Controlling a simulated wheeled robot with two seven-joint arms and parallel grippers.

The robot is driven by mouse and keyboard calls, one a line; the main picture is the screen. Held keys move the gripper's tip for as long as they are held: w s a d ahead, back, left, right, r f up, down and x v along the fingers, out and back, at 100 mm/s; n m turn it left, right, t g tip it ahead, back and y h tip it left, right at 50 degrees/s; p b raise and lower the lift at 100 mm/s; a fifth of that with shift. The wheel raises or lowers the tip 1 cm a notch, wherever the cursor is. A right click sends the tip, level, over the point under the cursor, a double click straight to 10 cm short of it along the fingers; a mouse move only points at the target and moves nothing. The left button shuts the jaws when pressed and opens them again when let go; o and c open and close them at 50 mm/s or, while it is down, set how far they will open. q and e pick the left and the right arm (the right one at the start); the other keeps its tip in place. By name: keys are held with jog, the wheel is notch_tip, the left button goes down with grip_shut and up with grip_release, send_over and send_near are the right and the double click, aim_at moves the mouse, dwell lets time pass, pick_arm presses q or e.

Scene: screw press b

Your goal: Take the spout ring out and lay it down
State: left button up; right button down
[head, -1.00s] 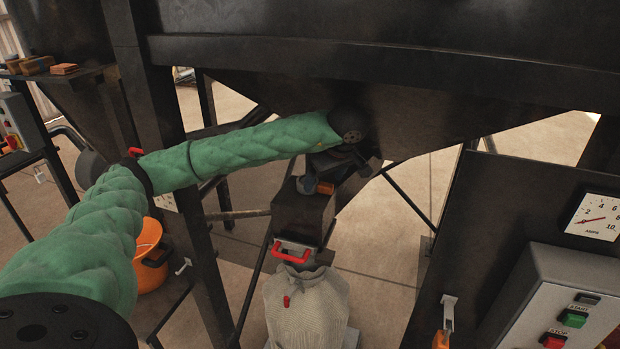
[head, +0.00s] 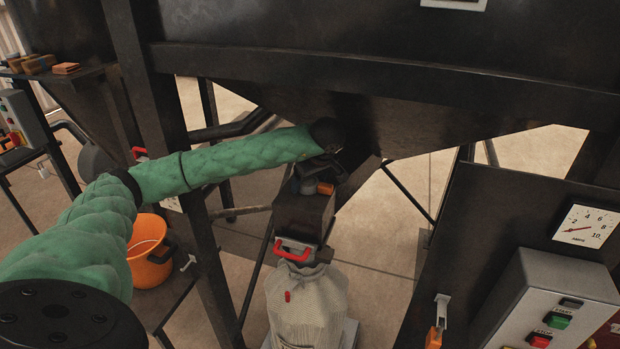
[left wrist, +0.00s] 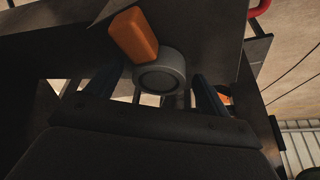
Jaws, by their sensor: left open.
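The spout ring, a grey ring (left wrist: 160,76) with an orange block-shaped grip (left wrist: 133,34), shows in the left wrist view. In the head view its orange part (head: 326,188) shows at the top of the dark spout box (head: 304,212), under the hopper. My left gripper (head: 316,170) is just above it, open. In the left wrist view its dark fingers (left wrist: 158,92) stand apart, one on each side of the ring, with visible gaps. Whether the ring is seated in the spout is hard to tell. My right gripper is not in view.
A red-handled slide (head: 295,249) is on the box front, above a pale sack (head: 305,300). Dark frame posts (head: 165,120) and a control box (head: 545,300) flank the spout. Small blocks lie on a shelf (head: 85,72).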

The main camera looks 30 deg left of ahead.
pick_arm(q)
jog(key=shift+f, duration=0.1)
jog(key=c, duration=1.2)
jog(key=shift+o, duration=0.2)
jog(key=shift+r, duration=1.65)
